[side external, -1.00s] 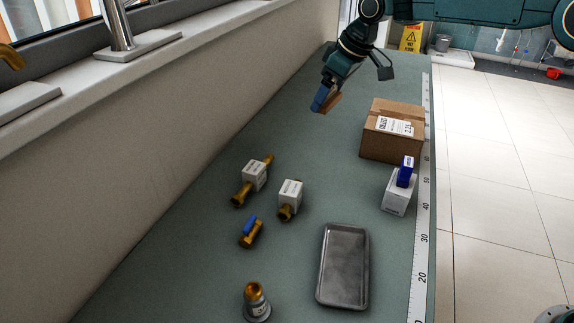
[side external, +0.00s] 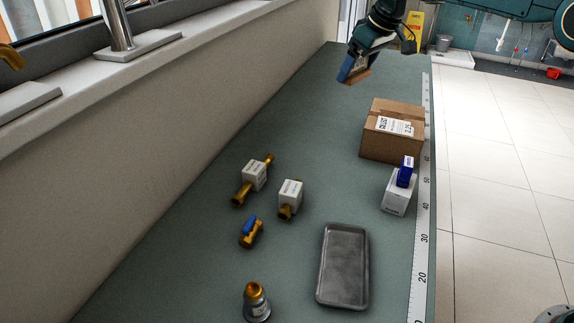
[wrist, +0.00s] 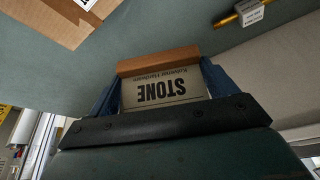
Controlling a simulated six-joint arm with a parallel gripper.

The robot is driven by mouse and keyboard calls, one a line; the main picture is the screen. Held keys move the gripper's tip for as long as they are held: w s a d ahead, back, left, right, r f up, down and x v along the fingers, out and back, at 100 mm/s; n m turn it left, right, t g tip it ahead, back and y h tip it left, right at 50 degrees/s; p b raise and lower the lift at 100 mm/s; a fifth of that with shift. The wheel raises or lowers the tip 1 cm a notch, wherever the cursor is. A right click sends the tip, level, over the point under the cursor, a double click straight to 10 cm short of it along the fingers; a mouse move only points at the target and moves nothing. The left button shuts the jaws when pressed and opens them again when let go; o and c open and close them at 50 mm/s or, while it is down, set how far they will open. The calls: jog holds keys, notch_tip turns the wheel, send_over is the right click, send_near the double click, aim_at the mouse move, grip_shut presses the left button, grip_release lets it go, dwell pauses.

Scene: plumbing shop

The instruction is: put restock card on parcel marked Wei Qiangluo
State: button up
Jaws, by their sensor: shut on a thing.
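My gripper (side external: 353,74) is raised above the far part of the bench, left of and beyond the parcel. It is shut on a flat block (wrist: 165,90) with a pale face printed "STONE" and an orange-brown edge. The blue fingers grip it from both sides in the wrist view. I cannot tell whether this is the restock card; no other card is clearly seen. The cardboard parcel (side external: 390,142) stands at the bench's right edge with a white label, its name too small to read. Its corner shows at upper left in the wrist view (wrist: 40,22).
A small blue box (side external: 405,174) rests on a white box (side external: 397,196) in front of the parcel. A grey tray (side external: 344,266) and several brass fittings (side external: 251,233) lie nearer. A measuring strip (side external: 424,210) runs along the right edge. The bench left of the parcel is clear.

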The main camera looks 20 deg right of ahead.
aim_at(394, 114)
jog(key=d+r+m+h, duration=0.1)
jog(key=d+r+m, duration=0.1)
jog(key=d, duration=0.6)
jog(key=d+r+m, duration=0.2)
jog(key=d+r, duration=0.2)
jog(key=d, duration=0.4)
jog(key=shift+d+r+m+h, duration=0.25)
jog(key=shift+d+m+h, duration=0.05)
jog(key=shift+d+h, duration=0.1)
jog(key=shift+a, duration=0.1)
jog(key=shift+t, duration=0.3)
jog(key=shift+f, duration=10)
jog(key=shift+f, duration=0.1)
jog(key=o, duration=0.8)
jog(key=shift+o, duration=0.2)
